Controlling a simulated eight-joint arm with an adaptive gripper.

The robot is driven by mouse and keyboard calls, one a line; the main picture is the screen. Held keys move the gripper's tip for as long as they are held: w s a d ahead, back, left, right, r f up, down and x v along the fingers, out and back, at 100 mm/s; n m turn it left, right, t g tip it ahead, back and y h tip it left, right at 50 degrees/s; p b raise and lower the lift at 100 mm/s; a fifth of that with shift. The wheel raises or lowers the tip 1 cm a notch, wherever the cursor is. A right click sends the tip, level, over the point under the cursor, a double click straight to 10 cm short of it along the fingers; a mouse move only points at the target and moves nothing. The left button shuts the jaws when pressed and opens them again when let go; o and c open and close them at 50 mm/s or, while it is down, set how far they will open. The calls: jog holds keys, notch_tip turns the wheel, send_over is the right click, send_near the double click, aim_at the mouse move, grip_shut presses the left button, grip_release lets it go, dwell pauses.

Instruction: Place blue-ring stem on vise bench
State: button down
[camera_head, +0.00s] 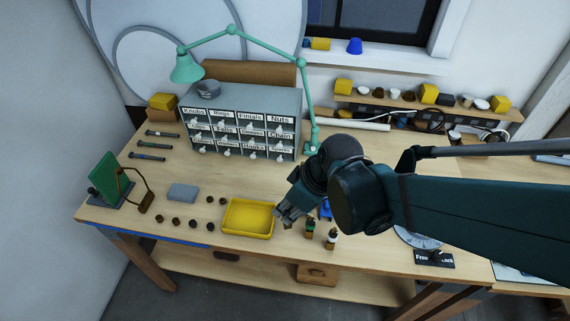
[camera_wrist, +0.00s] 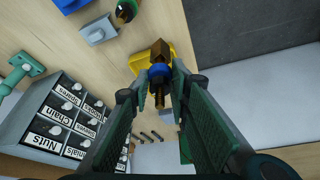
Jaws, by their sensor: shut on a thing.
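The blue-ring stem (camera_wrist: 159,73) is brown with a blue band and a blocky end. My gripper (camera_wrist: 160,85) is shut on it, with the stem between the fingertips in the wrist view. In the head view my gripper (camera_head: 284,214) is just right of the yellow tray, and I cannot make out the stem there. The blue vise (camera_head: 325,210) is partly hidden behind my wrist. Part of something blue (camera_wrist: 70,4) and a grey block (camera_wrist: 98,30) show at the top of the wrist view.
A green-ringed stem (camera_head: 309,228) and a white-ringed stem (camera_head: 332,238) stand near the front edge. The yellow tray (camera_head: 234,234) looks empty. Several small dark knobs (camera_head: 176,222) are left of it. A labelled drawer cabinet (camera_head: 270,133) and green lamp (camera_head: 186,68) stand behind.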

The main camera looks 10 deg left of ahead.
aim_at(288, 227)
jog(key=shift+f+b, duration=0.3)
jog(key=shift+f, duration=2.8)
jog(key=shift+f, duration=0.15)
jog(key=shift+f, duration=1.75)
jog(key=shift+f+b, duration=0.2)
jog(key=shift+b, duration=0.2)
jog(key=c, duration=2.1)
grip_release()
jog(key=shift+c, duration=0.2)
jog(key=shift+r, duration=0.4)
jog(key=p+v, duration=0.2)
jog(key=v, duration=0.9)
jog(key=shift+d+r, duration=0.2)
jog(key=shift+r, duration=0.1)
